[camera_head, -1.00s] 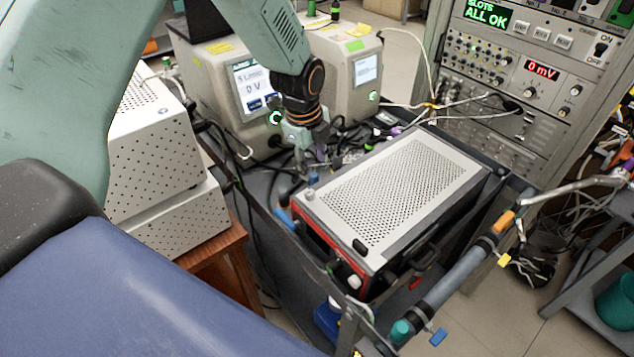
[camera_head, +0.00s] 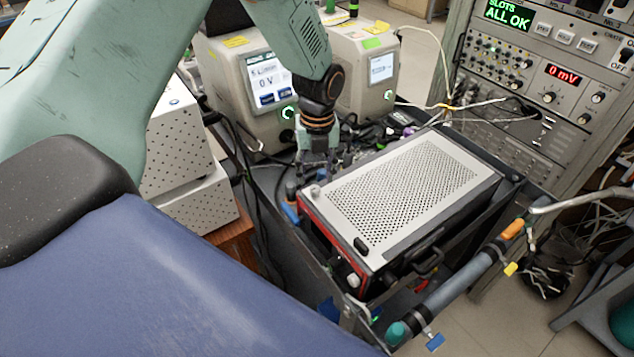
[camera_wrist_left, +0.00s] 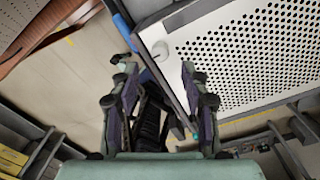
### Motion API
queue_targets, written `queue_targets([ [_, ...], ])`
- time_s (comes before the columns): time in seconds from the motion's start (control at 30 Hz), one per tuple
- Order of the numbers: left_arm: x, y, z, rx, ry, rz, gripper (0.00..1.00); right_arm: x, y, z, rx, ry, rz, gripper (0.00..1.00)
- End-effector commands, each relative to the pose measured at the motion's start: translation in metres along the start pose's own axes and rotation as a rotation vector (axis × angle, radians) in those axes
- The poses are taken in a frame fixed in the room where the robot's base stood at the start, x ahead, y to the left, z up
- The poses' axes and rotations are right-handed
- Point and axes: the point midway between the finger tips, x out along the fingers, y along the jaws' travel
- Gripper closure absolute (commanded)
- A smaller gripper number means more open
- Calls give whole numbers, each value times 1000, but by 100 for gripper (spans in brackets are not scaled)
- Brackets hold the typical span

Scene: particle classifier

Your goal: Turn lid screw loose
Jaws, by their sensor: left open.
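A grey metal box with a perforated lid (camera_head: 390,195) sits on a cart. A small light knob-like lid screw (camera_head: 315,190) stands at the lid's far left corner. It also shows in the left wrist view (camera_wrist_left: 160,49), just beyond the fingertips. A black knob (camera_head: 361,245) is at the lid's near left corner. My left gripper (camera_head: 316,176) points down beside the far left corner, very close to the light screw. In the left wrist view its two fingers (camera_wrist_left: 157,66) are spread and empty. Whether they touch the screw cannot be told. My right gripper is not in view.
Two beige instruments with screens (camera_head: 262,85) stand behind the gripper, with tangled cables (camera_head: 380,130) beside them. A blue-grey rail (camera_head: 455,280) runs along the cart's right side. A rack of electronics (camera_head: 545,90) stands at the back right. White perforated cases (camera_head: 185,150) are at left.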

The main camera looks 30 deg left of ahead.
Motion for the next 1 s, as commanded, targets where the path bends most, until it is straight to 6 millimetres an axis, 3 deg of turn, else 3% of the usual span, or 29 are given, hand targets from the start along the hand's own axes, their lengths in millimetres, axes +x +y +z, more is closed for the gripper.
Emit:
queue_targets([
  [0.1,19,0,0,-2,2,1,54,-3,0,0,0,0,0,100],
  [0.3,39,-2,0,-2,-1,0,54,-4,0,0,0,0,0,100],
  [0.67,44,-3,1,-3,-2,-2,54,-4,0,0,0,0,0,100],
  [1.0,43,-3,1,-3,-2,-2,83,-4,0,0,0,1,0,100],
])
